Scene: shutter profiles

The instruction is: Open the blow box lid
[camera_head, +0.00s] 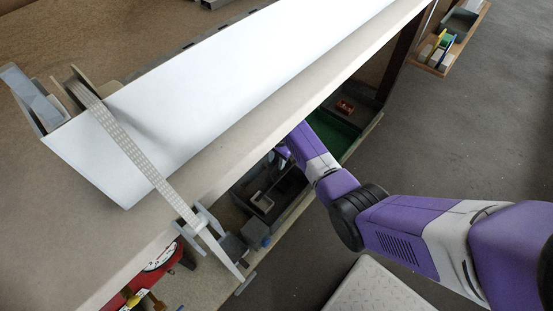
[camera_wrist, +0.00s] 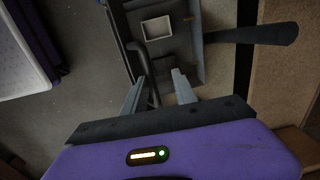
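A dark grey box (camera_head: 300,203) stands low under the workbench in the head view, with its top side showing and a pale square frame in it. What seems to be the same box (camera_wrist: 185,40) fills the top middle of the wrist view. I cannot tell for sure which part is the blow box lid. A dark curved bar (camera_wrist: 143,60), like a handle, runs down its left side to my gripper (camera_wrist: 159,76). My gripper's two fingers are apart, with the bar's lower end near or between them. In the head view the bench edge hides my gripper.
The workbench (camera_head: 215,165) with a long white profile (camera_head: 235,70) lies above the box and close over my arm. A green-floored bin (camera_head: 338,132) stands beside the box. A dark rounded bar (camera_wrist: 255,35) sticks out right in the wrist view. Grey floor is open at right.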

